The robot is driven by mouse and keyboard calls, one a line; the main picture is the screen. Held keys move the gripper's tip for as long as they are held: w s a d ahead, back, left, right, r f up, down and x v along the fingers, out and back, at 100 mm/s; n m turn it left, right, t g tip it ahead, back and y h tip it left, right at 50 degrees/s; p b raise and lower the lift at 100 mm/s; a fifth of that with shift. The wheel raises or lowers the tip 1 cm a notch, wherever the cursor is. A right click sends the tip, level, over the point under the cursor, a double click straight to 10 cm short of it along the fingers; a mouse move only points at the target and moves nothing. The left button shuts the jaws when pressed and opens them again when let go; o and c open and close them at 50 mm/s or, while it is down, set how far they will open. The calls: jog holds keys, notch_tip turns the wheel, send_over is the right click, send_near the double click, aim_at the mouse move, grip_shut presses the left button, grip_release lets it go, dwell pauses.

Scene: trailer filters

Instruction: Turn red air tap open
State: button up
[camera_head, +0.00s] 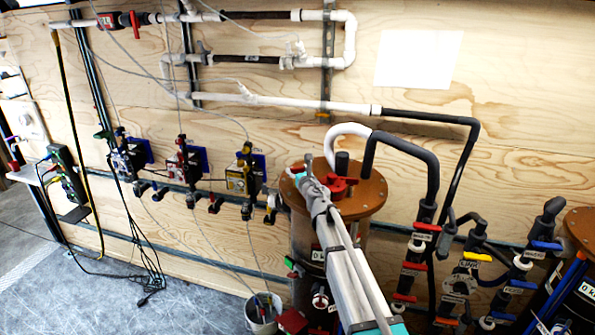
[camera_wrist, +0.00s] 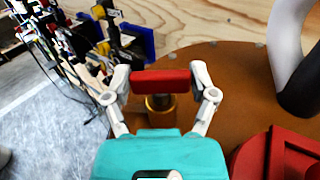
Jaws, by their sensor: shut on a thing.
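The red air tap (camera_wrist: 161,82) shows in the wrist view as a red bar handle on a brass stem, above the brown round lid of a tank. My gripper (camera_wrist: 162,85) has one finger at each end of the red handle and is shut on it. In the head view my gripper (camera_head: 306,172) reaches the left part of the brown lid (camera_head: 372,199). The red tap handle cannot be made out clearly there, as my gripper and arm cover that area.
A larger red part (camera_head: 338,186) sits on the lid beside my gripper. A black and white pipe (camera_head: 405,150) rises from the lid at right. Valves with red and yellow handles (camera_head: 421,247) stand further right. A bucket (camera_head: 262,318) stands on the floor.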

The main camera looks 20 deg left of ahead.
jog(key=o, duration=1)
jog(key=shift+o, duration=0.2)
jog(key=shift+s, duration=0.1)
jog(key=v, duration=1.1)
jog(key=shift+s+d, duration=0.3)
